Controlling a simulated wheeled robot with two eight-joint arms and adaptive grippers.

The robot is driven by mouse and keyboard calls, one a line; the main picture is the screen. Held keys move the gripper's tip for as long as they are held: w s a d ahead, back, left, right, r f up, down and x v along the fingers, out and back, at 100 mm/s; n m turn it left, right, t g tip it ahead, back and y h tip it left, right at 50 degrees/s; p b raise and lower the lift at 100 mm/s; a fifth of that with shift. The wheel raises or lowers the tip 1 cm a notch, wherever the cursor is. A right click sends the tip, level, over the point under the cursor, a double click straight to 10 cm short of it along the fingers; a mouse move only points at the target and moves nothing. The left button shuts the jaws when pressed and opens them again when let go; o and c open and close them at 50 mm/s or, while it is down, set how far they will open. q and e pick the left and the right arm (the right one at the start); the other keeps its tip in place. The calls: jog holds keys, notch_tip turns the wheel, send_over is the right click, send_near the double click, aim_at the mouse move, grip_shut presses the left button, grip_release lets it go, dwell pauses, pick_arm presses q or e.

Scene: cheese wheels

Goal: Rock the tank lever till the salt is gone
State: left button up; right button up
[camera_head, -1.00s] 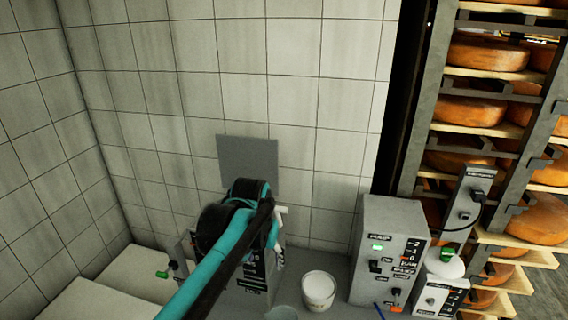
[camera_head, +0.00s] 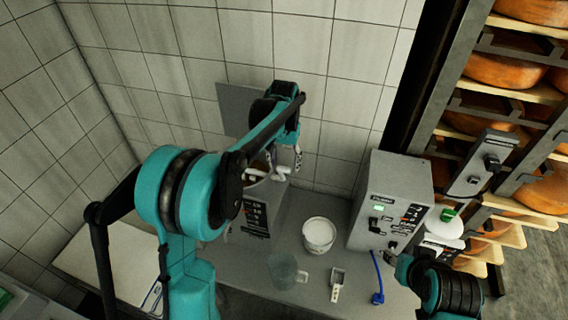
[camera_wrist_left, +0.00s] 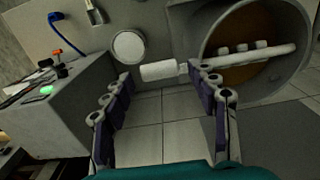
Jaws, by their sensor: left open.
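The grey tank (camera_head: 250,215) stands against the wall in the head view. In the left wrist view its round mouth (camera_wrist_left: 303,75) shows a brownish inside. A white lever (camera_wrist_left: 270,56) with short pegs crosses the mouth and ends in a thick white grip (camera_wrist_left: 158,70) outside the rim. My left gripper (camera_wrist_left: 160,75) is open, its fingertips on either side of the grip with gaps visible; the depth between them is unclear. It also shows above the tank's right side in the head view (camera_head: 291,160). My right gripper (camera_head: 394,262) is at the lower right, partly hidden. I cannot make out salt in the tank.
A white tub (camera_head: 319,236), a clear beaker (camera_head: 283,271) and a small metal scoop (camera_head: 337,284) stand right of the tank. A grey control box (camera_head: 392,200) with a green light stands further right, near a blue cable (camera_head: 377,285). Cheese shelves (camera_head: 510,95) rise behind.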

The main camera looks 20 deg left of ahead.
pick_arm(q)
jog(key=shift+f, duration=0.35)
jog(key=shift+s+f, duration=0.1)
jog(key=shift+s, duration=0.05)
